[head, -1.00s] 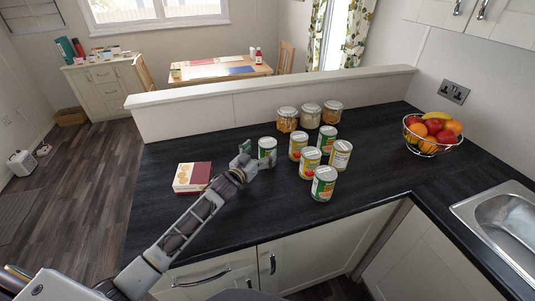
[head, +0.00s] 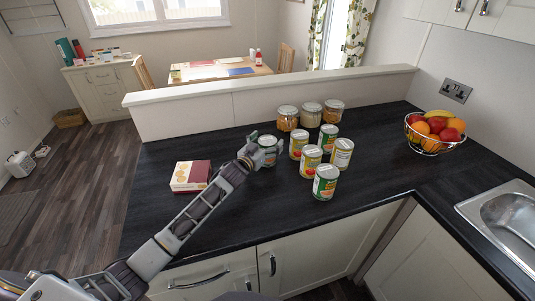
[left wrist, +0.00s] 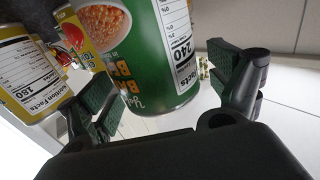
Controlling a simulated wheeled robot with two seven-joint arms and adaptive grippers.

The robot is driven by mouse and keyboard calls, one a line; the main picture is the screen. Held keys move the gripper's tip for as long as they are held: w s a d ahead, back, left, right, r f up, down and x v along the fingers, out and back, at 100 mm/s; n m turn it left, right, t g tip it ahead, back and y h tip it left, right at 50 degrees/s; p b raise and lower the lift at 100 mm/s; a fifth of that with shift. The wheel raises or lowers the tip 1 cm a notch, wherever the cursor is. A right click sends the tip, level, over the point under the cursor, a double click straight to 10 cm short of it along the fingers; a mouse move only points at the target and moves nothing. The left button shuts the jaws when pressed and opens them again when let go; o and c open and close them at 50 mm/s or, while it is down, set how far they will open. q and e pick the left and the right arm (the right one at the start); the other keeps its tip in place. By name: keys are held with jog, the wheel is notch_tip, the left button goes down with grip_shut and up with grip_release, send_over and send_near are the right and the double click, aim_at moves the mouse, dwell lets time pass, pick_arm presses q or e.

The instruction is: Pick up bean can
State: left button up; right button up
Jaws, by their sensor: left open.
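The bean can (head: 268,143), with a silver lid and a green label, stands on the dark counter at the left of the group of cans. In the left wrist view the can (left wrist: 160,75) is large, with a picture of beans and a nutrition panel. My left gripper (head: 265,150) is open, with its fingers on either side of this can. In the left wrist view a gap shows between the can and the right-hand finger; contact at the left-hand finger is unclear. My right gripper is not in view.
Several other cans stand close to the right, including a yellow-label can (head: 299,145) and a green-label can (head: 325,182). Glass jars (head: 287,118) stand behind. A red and cream box (head: 190,176) lies to the left. A fruit basket (head: 434,133) and sink (head: 508,222) are farther right.

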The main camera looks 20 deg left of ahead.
pick_arm(q)
jog(key=shift+w+r, duration=0.1)
jog(key=shift+w, duration=0.05)
jog(key=c, duration=1.5)
jog(key=shift+o, duration=0.2)
jog(key=shift+r, duration=5)
